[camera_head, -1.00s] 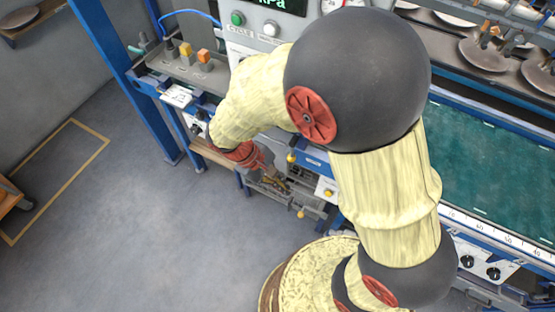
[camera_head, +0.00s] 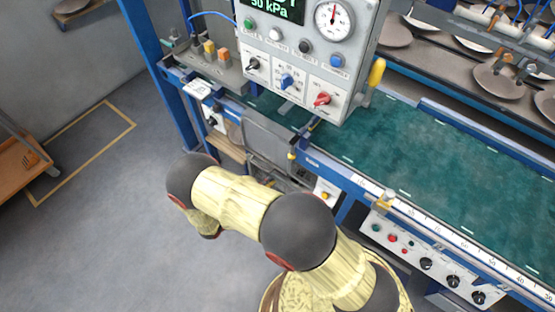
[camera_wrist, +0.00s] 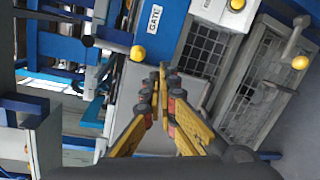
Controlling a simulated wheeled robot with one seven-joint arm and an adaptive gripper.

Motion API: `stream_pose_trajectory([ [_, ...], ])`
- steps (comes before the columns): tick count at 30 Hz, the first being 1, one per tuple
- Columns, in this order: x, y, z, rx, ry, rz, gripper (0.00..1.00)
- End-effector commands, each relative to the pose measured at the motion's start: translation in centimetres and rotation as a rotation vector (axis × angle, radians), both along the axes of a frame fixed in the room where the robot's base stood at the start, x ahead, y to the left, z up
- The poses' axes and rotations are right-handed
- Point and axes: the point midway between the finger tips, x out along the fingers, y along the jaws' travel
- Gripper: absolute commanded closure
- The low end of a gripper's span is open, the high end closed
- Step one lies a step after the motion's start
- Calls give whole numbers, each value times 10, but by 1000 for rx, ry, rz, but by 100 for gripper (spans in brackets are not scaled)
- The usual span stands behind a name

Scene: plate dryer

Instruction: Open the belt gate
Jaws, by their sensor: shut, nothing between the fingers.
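A blue plate marked GATE (camera_wrist: 155,18) shows at the top of the wrist view. Just below it is a yellow knob (camera_wrist: 137,53) on a dark rod. A yellow knob (camera_head: 291,156) also shows at the belt's front rail in the head view. A flat grey panel (camera_head: 268,138) stands at the left end of the green belt; I cannot tell if it is the gate. My gripper (camera_wrist: 163,72) is shut and empty, its tips appearing a little right of and below the knob in the wrist view. Contact is not visible. In the head view my arm hides the gripper.
A control box with a gauge (camera_head: 333,20) and a yellow handle (camera_head: 377,72) overhangs the belt (camera_head: 410,150). A grey handle with another yellow knob (camera_wrist: 300,62) lies at the right of the wrist view, near a mesh grating (camera_wrist: 203,50). Open floor (camera_head: 110,240) lies left.

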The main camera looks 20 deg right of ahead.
Motion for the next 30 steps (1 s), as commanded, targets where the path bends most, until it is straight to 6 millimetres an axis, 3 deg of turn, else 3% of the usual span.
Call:
stream_pose_trajectory([
  [3,36,23,18,52,-205,79,100],
  [6,53,36,32,94,-345,125,100],
  [13,55,38,43,153,-492,132,100],
  [25,56,37,43,163,-505,129,100],
  [30,63,27,42,163,-505,127,100],
])
